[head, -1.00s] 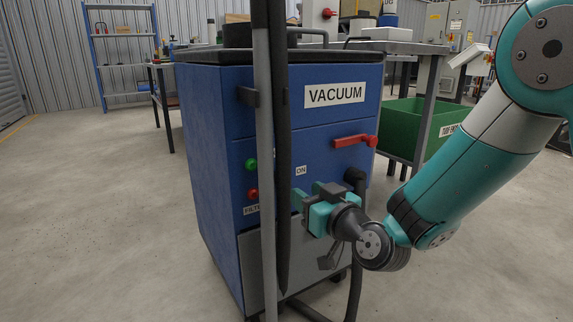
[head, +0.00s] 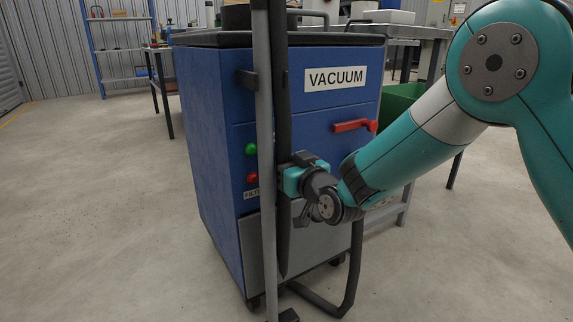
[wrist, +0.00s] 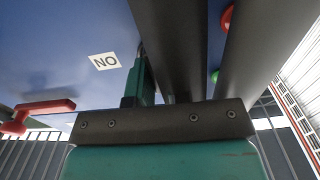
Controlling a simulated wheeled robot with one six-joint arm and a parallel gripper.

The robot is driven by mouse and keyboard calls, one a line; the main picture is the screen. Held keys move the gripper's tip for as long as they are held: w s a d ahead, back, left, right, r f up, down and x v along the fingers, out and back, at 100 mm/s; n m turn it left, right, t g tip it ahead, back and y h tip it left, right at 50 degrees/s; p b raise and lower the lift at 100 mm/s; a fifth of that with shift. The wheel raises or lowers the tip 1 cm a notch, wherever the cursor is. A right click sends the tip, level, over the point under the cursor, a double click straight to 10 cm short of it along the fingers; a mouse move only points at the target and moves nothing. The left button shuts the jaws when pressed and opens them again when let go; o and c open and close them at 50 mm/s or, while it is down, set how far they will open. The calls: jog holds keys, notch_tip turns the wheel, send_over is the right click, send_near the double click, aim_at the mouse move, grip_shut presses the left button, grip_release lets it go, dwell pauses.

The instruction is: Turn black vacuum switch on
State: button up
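The blue vacuum cabinet (head: 212,150) stands in the middle of the head view, marked with a VACUUM label (head: 335,79). My gripper (head: 291,178) is at its front, close beside the upright pole and dark hose. In the wrist view a teal finger (wrist: 138,82) points toward the panel, just right of the ON label (wrist: 104,61), which appears upside down. A small dark part shows at the fingertip; I cannot tell whether it is the black switch. The switch is otherwise hidden. The hose and pole cover part of the gripper, so its opening is unclear.
The grey pole (head: 265,200) and black hose (head: 284,110) stand before the panel, very close to my gripper. A green button (head: 251,149), a red button (head: 252,178) and a red handle (head: 353,126) are on the front. Open floor lies left.

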jog(key=shift+m, duration=0.3)
grip_shut()
jog(key=m+p, duration=0.3)
jog(key=shift+r+m, duration=0.15)
jog(key=shift+m, duration=0.15)
jog(key=m+p, duration=0.4)
jog(key=m, duration=0.1)
jog(key=shift+w+d+p, duration=0.1)
jog(key=shift+d+p, duration=0.05)
jog(key=shift+p, duration=0.25)
jog(key=m+p, duration=0.5)
jog(key=m, duration=0.1)
jog(key=shift+f, duration=0.2)
jog(key=shift+f+m+p, duration=0.2)
jog(key=shift+m+p, duration=0.95)
jog(key=shift+m, duration=0.15)
jog(key=o, duration=0.8)
grip_release()
